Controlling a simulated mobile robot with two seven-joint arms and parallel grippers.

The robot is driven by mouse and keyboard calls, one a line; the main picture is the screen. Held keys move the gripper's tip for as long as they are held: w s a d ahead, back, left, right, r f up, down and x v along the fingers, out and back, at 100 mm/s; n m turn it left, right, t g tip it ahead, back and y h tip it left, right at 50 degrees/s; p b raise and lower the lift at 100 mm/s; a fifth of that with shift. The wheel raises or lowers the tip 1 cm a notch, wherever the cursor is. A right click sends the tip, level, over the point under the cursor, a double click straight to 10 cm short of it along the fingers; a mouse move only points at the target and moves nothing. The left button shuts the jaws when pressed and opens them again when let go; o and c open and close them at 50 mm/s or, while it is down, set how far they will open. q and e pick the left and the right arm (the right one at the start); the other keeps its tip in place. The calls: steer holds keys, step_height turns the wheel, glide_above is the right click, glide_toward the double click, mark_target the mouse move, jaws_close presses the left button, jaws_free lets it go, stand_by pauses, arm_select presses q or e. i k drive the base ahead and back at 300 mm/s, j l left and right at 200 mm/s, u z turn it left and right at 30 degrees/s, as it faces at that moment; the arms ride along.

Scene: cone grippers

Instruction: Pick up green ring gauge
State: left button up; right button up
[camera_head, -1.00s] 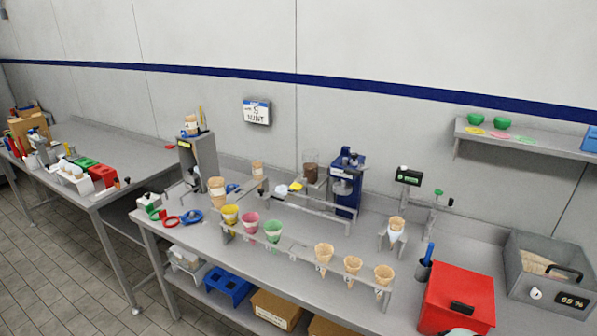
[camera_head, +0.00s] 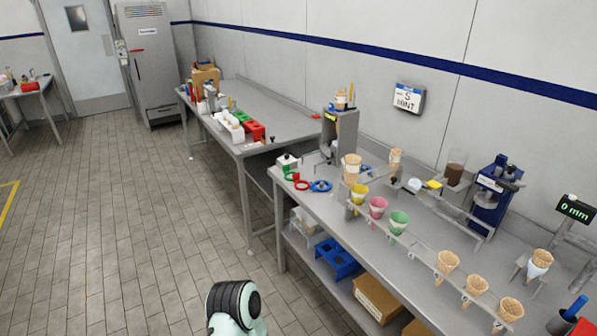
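A small green ring gauge (camera_head: 290,175) lies at the left end of the near table (camera_head: 330,212). A red ring gauge (camera_head: 303,185) and a blue ring gauge (camera_head: 321,186) lie beside it to the right. The green one is small in the view and partly crowded by the red one. One of my arm links shows at the bottom centre, over the floor and apart from the table. Neither gripper is in view.
A rack with yellow, pink and green cups (camera_head: 399,222) and several cones runs along the table front. A grey dispenser (camera_head: 341,135) stands behind the rings. A second table (camera_head: 270,100) stands further left. The tiled floor (camera_head: 120,210) at left is clear.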

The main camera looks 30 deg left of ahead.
mark_target(285, 168)
steer(key=i+j+u, duration=0.2)
steer(key=u, duration=0.25)
steer(key=i+j+u, duration=0.25)
steer(key=u, duration=0.25)
steer(key=j, duration=0.1)
